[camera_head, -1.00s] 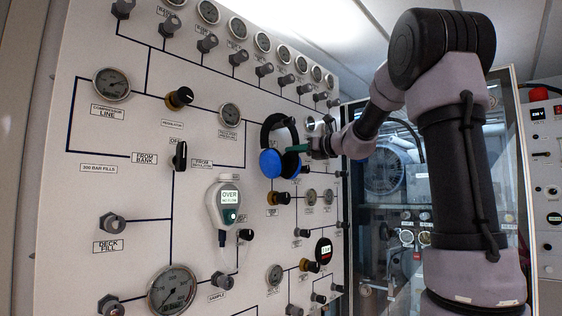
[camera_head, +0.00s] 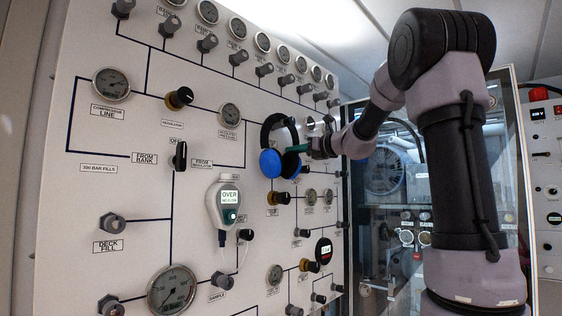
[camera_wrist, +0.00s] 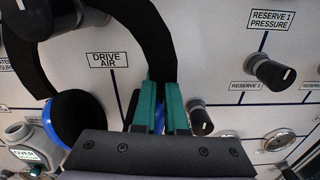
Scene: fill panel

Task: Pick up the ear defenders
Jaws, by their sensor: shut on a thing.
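The blue and black ear defenders (camera_head: 270,163) are in front of the panel, right of its middle in the head view. In the wrist view, their black headband arches at the top and one blue-rimmed cup (camera_wrist: 75,118) shows at left. The other cup is mostly hidden behind my fingers, with a bit of blue between them. My gripper (camera_head: 303,149) reaches in from the right. Its green fingers (camera_wrist: 160,107) are close together and shut on the ear defenders at their right side. I cannot tell whether the ear defenders still touch the panel.
The white panel (camera_head: 80,190) carries many gauges, knobs and labels close around the ear defenders. A meter reading OVER (camera_head: 230,200) hangs below left of them. A knob (camera_wrist: 272,72) juts out at right in the wrist view. A glass-fronted cabinet (camera_head: 385,180) stands behind my arm.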

